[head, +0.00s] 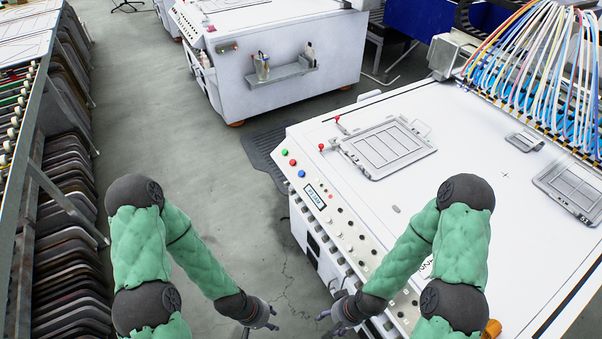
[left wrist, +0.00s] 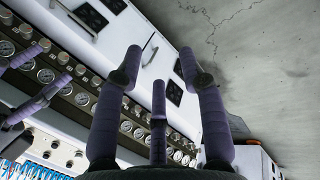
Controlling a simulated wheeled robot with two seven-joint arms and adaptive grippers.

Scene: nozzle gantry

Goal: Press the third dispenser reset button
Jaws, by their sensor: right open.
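The white machine's front panel (head: 345,235) carries a display (head: 315,195) and a row of small buttons and knobs along its edge. I cannot tell which is the third dispenser reset button; the near part of the row is partly hidden by my right arm. My left gripper (head: 268,318) is open and empty, low over the floor left of the panel; in the left wrist view its purple fingers (left wrist: 160,65) are spread before a row of round gauges (left wrist: 83,99). My right gripper (head: 328,315) is open and empty beside the panel's lower front; its fingers also show in the left wrist view (left wrist: 30,75).
Green (head: 285,152), red (head: 293,162) and blue (head: 302,173) buttons sit at the panel's far end. A framed plate (head: 385,147) lies on the machine top. A rack (head: 65,210) stands at left. Grey floor (head: 190,120) is clear between.

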